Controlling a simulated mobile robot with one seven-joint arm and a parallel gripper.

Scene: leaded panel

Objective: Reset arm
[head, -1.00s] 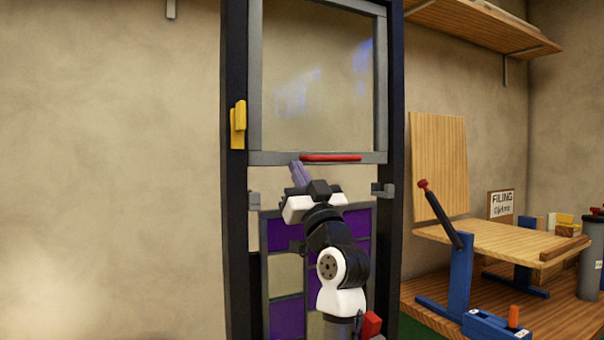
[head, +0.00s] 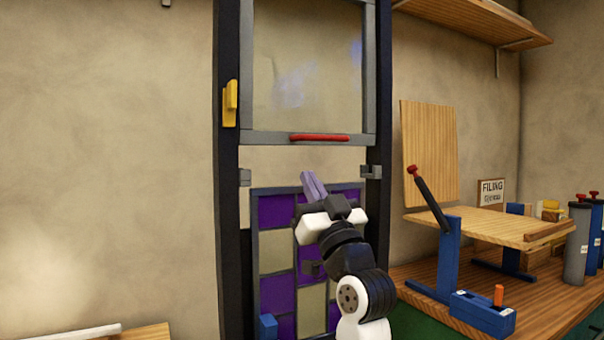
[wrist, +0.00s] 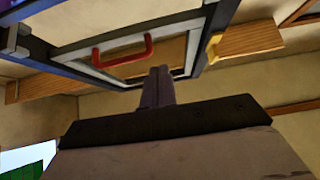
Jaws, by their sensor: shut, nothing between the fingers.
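My gripper (head: 313,185) is raised in front of the tall dark frame, its fingers together and pointing up, with nothing held. In the wrist view the closed fingers (wrist: 158,86) point towards the sash. The sliding glass sash (head: 306,70) is up in the frame, and its red handle (head: 320,138) shows just above my gripper in the head view. The red handle also shows in the wrist view (wrist: 122,50), apart from my fingers. The purple and cream leaded panel (head: 274,250) stands upright behind my arm, partly hidden by it.
A yellow latch (head: 230,103) is on the left post. To the right stands a wooden bench (head: 560,275) with a blue lever fixture (head: 447,265), a filing sign (head: 491,192) and grey cylinders (head: 577,245). A shelf (head: 480,18) hangs above. The wall left of the frame is bare.

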